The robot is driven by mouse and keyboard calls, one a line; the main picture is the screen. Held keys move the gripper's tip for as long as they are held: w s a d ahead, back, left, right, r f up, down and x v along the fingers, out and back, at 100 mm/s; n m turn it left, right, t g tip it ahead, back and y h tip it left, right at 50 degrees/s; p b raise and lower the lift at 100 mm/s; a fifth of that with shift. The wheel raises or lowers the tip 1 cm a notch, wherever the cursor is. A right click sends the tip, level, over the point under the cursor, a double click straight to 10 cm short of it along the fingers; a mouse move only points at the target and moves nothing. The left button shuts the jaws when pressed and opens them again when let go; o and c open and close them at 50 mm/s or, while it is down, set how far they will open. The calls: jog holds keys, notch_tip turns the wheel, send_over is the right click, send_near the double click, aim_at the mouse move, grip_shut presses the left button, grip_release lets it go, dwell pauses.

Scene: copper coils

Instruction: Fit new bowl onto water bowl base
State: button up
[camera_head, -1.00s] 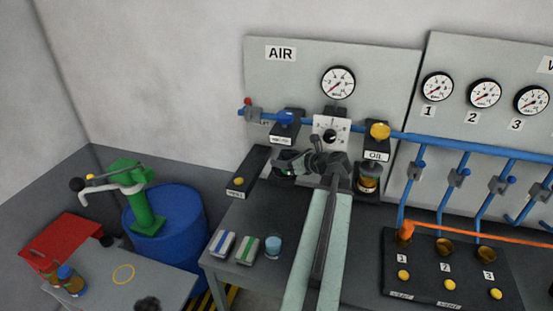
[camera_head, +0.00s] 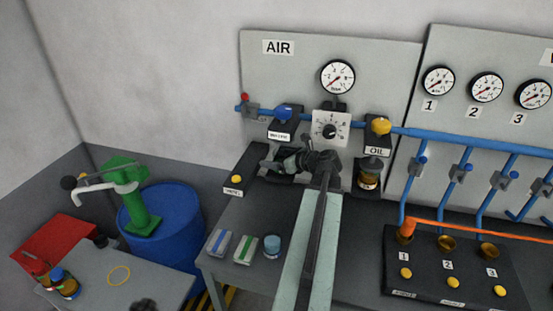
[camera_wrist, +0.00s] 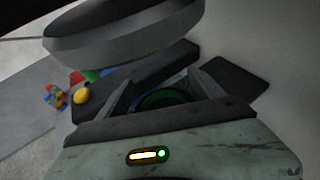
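The water unit (camera_head: 284,115) hangs on the blue pipe under the AIR sign, with a blue top and a white label. Its underside is hidden in the head view. My gripper (camera_head: 278,165) is just below it, pointing left. In the wrist view, the fingers of my gripper (camera_wrist: 165,90) stand apart around a dark round thing with a green rim, which looks like the new bowl (camera_wrist: 163,99). A large grey disc (camera_wrist: 130,38), probably the water bowl base, fills the upper part, close to the camera. I cannot tell whether bowl and base touch.
The oil unit (camera_head: 371,170) is right of my arm. A black panel with a yellow button (camera_head: 237,179) is left of my gripper. A blue packet (camera_head: 221,243), a green packet (camera_head: 246,249) and a blue cup (camera_head: 272,246) stand on the bench's front left.

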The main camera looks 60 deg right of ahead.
jog(key=shift+r, duration=0.1)
jog(key=shift+r+p, duration=0.5)
jog(key=shift+p, duration=0.1)
jog(key=p+v, duration=0.4)
jog(key=v, duration=0.7)
jog(key=shift+s, duration=0.4)
jog(key=shift+d, duration=0.1)
